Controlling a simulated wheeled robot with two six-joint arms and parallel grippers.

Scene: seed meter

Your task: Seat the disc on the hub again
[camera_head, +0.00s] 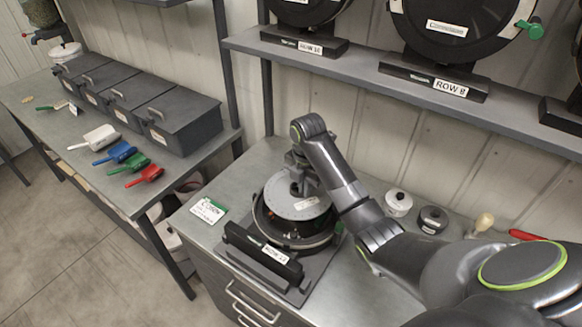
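The light grey disc (284,205) lies over the round black seed meter (266,222), roughly level, with a small white label on its front part. The meter sits on a grey base plate with a "ROW 12" label bar in front. My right gripper (299,180) points down at the middle of the disc, where dark parts show. The hub itself is hidden under the disc and gripper. I cannot tell whether the fingers are closed on the disc's middle, or whether the disc rests fully down. My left gripper is out of view.
A green-and-white card (208,210) lies left of the meter. Two small round pots (433,219) and a wooden-handled tool (483,223) stand right of my arm. A shelf (400,72) with row-labelled meters runs behind. A side bench (75,142) holds grey bins and coloured scoops.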

